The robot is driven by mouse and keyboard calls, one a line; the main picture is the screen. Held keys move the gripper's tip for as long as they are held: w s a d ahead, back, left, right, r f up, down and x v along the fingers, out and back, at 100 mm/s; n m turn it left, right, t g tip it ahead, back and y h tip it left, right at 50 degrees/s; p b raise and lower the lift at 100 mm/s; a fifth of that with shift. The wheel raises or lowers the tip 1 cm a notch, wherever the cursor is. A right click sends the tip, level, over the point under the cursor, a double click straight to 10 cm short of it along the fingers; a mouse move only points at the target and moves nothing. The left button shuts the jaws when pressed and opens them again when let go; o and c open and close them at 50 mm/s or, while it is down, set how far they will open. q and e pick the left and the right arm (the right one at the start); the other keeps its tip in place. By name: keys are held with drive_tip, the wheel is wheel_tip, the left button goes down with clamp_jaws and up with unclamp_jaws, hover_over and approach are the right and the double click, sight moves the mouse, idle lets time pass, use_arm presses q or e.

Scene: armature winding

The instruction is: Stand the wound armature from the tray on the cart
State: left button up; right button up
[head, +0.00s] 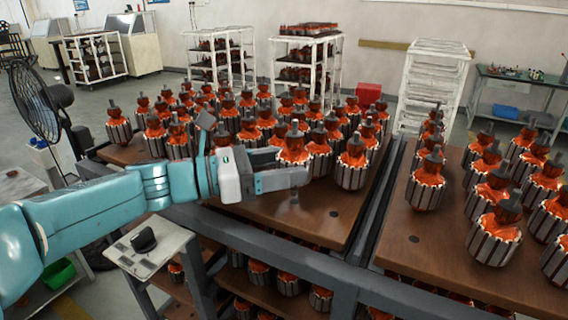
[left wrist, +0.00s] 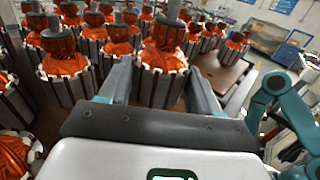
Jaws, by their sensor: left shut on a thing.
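My left gripper (head: 282,168) reaches in from the left over the brown-topped cart (head: 310,215). It is shut on a wound armature (head: 293,146) with orange windings, a dark shaft on top and a slotted grey core. The armature is upright; the fingers hide its lower part, so I cannot tell whether it touches the board. In the left wrist view this armature (left wrist: 160,62) stands between the two fingers. Several similar armatures stand in rows behind and beside it. I cannot pick out a separate tray under the armatures. My right gripper is not in view.
A second brown board (head: 420,250) with several armatures lies to the right across a dark gap. The front strip of the cart top is bare. A small grey stand (head: 150,250) holds a black object at front left. White racks (head: 432,85) and a fan (head: 38,105) stand behind.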

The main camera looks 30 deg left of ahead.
use_arm(q)
drive_tip(key=shift+f, duration=0.3)
drive_tip(key=shift+s+d+r, duration=0.1)
drive_tip(key=shift+s+d, duration=0.1)
drive_tip(key=shift+d, duration=0.05)
drive_tip(key=shift+w+a, duration=0.2)
drive_tip(key=shift+s+d+f+b, duration=0.15)
drive_tip(key=shift+f+b, duration=0.05)
drive_tip(key=shift+b, duration=0.1)
drive_tip(key=shift+f, duration=0.1)
drive_tip(key=shift+f, duration=0.2)
drive_tip(key=shift+f+b, duration=0.1)
drive_tip(key=shift+b, duration=0.25)
